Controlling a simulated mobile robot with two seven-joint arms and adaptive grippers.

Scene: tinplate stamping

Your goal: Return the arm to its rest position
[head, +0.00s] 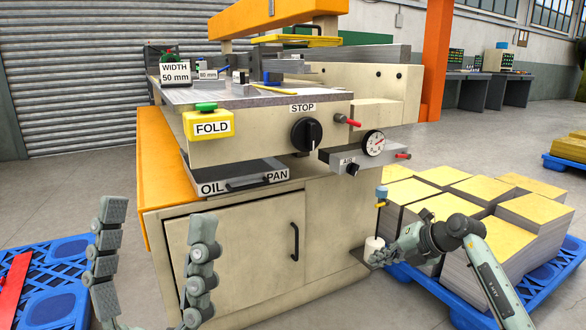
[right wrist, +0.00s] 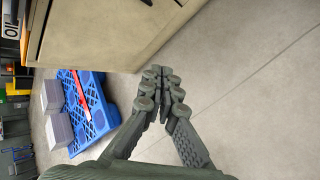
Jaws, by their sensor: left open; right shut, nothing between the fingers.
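My left gripper (head: 158,218) is in the lower left of the head view, its two fingers upright and wide apart. It is empty, in front of the beige machine cabinet (head: 250,245). My right gripper (head: 384,256) is at the cabinet's right side, with its arm coming in from the lower right. In the right wrist view the right gripper (right wrist: 163,78) has its fingers drawn together with nothing between them. In the head view it overlaps a small white cup (head: 373,246); I cannot tell whether they touch.
The machine's blue-topped drip fitting (head: 381,193) is above the cup. Stacks of yellow-topped sheets (head: 445,210) stand on a blue pallet (head: 437,290) behind my right arm. Another blue pallet (head: 62,302) with a red bar (head: 14,283) is at the left. Grey floor lies between.

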